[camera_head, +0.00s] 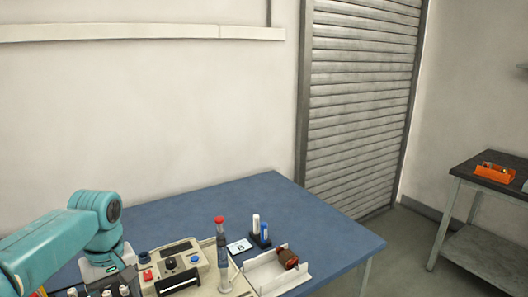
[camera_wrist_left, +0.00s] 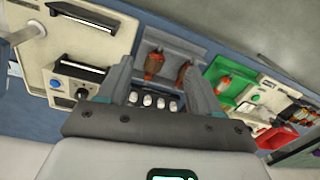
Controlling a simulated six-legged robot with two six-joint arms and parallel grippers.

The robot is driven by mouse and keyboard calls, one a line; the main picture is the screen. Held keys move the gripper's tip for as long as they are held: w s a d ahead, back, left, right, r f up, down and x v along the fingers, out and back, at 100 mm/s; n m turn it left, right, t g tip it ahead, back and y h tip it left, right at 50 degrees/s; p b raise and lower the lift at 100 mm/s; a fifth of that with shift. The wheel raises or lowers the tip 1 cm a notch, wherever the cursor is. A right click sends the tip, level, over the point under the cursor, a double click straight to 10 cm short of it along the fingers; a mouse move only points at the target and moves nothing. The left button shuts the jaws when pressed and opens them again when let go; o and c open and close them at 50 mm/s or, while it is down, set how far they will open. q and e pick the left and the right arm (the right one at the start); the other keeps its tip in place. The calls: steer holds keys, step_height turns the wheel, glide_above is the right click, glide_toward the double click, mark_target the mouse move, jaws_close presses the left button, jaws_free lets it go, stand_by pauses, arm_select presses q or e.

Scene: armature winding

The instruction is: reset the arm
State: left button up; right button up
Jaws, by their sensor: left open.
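My left arm (camera_head: 62,245), teal, comes in from the left over the near left of the blue table, its wrist bent downward. In the left wrist view, my left gripper (camera_wrist_left: 161,64) has its two grey fingers apart with nothing held between them. Beyond the fingers is a grey tray holding two copper-wound armatures (camera_wrist_left: 153,63), one of them partly behind the right finger. A row of white-topped pieces (camera_wrist_left: 147,99) shows just in front of the gripper's palm. My right gripper is in neither view.
On the blue table (camera_head: 200,205) stand a beige control box (camera_head: 172,265), a red-topped upright tool (camera_head: 221,245) and a white tray (camera_head: 285,281) with a dark red armature (camera_head: 287,258). A green bin (camera_wrist_left: 222,72) shows right of the gripper. The table's back is clear.

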arm_select(q)
steer(key=s+d+f+m+h, duration=0.15)
steer(key=d+f, duration=0.25)
steer(key=f, duration=0.4)
steer(key=s+d+f+m+h, duration=0.1)
steer(key=d+f+m, duration=0.15)
steer(key=f, duration=0.55)
steer(key=s+d+f+m+h, duration=0.1)
steer(key=d+f, duration=0.4)
steer(key=f, duration=0.4)
steer(key=s+d+f, duration=0.3)
steer(key=s+f, duration=0.3)
steer(key=s, duration=0.3)
steer(key=s+d+f+m, duration=0.1)
steer(key=s+d+f, duration=0.2)
steer(key=s+f, duration=0.3)
steer(key=s+h, duration=0.1)
steer(key=s, duration=0.2)
steer(key=shift+s+d+m+t, duration=0.25)
steer(key=shift+s+m+t, duration=0.05)
steer(key=shift+s+t, duration=0.1)
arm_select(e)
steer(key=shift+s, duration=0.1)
